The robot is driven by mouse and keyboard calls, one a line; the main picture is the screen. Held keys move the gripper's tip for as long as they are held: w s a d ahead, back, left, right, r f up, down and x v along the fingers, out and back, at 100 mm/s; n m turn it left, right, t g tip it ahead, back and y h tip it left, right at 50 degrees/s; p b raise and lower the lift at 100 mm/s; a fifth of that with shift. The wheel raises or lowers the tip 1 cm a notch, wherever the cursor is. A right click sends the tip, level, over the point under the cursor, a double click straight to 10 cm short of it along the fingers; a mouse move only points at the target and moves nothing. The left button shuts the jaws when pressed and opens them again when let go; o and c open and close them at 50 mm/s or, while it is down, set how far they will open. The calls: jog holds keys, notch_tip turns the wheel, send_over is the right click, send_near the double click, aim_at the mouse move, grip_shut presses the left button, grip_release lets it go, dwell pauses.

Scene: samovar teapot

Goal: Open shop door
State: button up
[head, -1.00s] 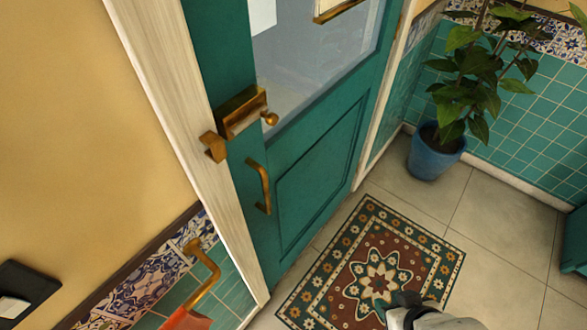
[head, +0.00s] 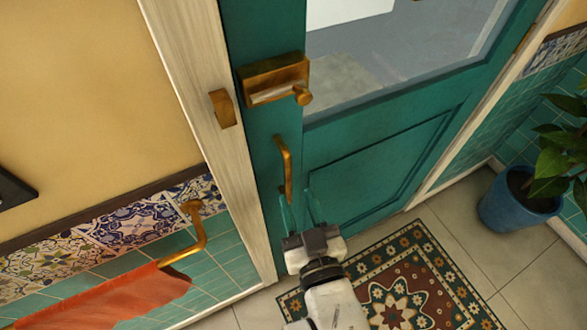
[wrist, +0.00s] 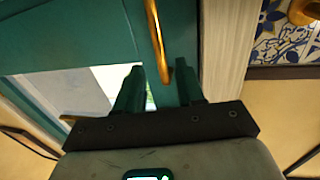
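The teal shop door (head: 375,160) with a glass upper pane looks shut in its pale wooden frame (head: 190,90). A vertical brass pull handle (head: 284,168) is on its left side. Above the handle is a brass latch box (head: 274,80) with a round knob (head: 302,95); a brass keeper (head: 222,108) is on the frame. My gripper (head: 298,205) is open and points up at the door by the handle's lower end. In the wrist view the handle (wrist: 156,35) lies between the lines of the open fingers (wrist: 159,85). I cannot tell whether they touch.
A patterned mat (head: 375,300) lies on the floor before the door. A potted plant in a blue pot (head: 515,205) stands to the right. Tiled floor between is clear.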

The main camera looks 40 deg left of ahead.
aim_at(289, 177)
jog(key=p+x, duration=0.1)
jog(key=x, duration=0.6)
jog(key=shift+w+a, duration=0.15)
jog(key=shift+a, duration=0.05)
grip_shut()
